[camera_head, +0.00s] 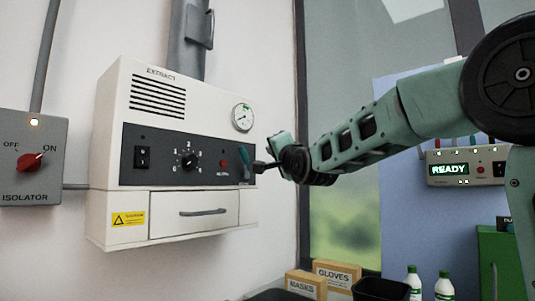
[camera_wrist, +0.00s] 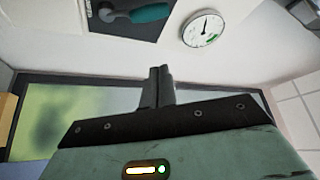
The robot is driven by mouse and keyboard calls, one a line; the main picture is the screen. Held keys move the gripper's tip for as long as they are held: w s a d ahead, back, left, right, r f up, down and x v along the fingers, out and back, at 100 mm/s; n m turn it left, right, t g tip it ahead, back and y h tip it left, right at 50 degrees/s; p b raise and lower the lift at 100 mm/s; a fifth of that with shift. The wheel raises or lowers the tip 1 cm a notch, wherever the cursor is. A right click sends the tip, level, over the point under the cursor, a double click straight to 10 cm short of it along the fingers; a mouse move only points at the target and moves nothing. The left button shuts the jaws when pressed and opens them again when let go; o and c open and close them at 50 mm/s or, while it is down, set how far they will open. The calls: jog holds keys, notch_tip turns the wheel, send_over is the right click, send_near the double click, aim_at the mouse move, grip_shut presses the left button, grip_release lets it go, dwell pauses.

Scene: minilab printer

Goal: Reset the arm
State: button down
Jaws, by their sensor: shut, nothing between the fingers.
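My gripper (camera_head: 259,167) is at the end of my green arm, which reaches in from the right in the head view. Its dark fingers are together and empty. They point left, near the right end of the control panel of the white extract unit (camera_head: 180,95). A teal lever (camera_head: 243,166) is on that panel just beside the fingertips; I cannot tell whether they touch. In the wrist view the closed fingers (camera_wrist: 158,72) stand in the middle, with the teal lever (camera_wrist: 150,13) and the round gauge (camera_wrist: 205,29) beyond them.
An isolator box (camera_head: 30,160) with a red knob is on the left wall. Mask and glove boxes (camera_head: 335,272), a black bin (camera_head: 380,288) and white bottles (camera_head: 444,287) stand below my arm. A panel reading READY (camera_head: 450,170) is at the right.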

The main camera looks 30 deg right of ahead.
jog(key=shift+s+f, duration=0.15)
jog(key=shift+s, duration=0.45)
jog(key=s+a+f+n+g+y, duration=0.3)
jog(key=a+f+n+g+y, duration=0.25)
jog(key=a+f, duration=1)
jog(key=s+a+f+n+g, duration=0.3)
jog(key=s+a+f, duration=0.15)
jog(key=f, duration=0.25)
jog(key=s+a+f+n+g, duration=0.3)
jog(key=s+f+g, duration=0.15)
jog(key=f, duration=0.35)
jog(key=s+f+n+g+h, duration=0.1)
jog(key=s+f+n+g, duration=0.5)
jog(key=s, duration=0.8)
jog(key=s+f+n+g+h, duration=0.2)
jog(key=s+f+n, duration=0.2)
jog(key=s+f, duration=0.7)
notch_tip(320, 180, up, 16)
jog(key=s+p, duration=0.1)
jog(key=p, duration=1.2)
jog(key=shift+s+f, duration=0.15)
jog(key=shift+s, duration=0.05)
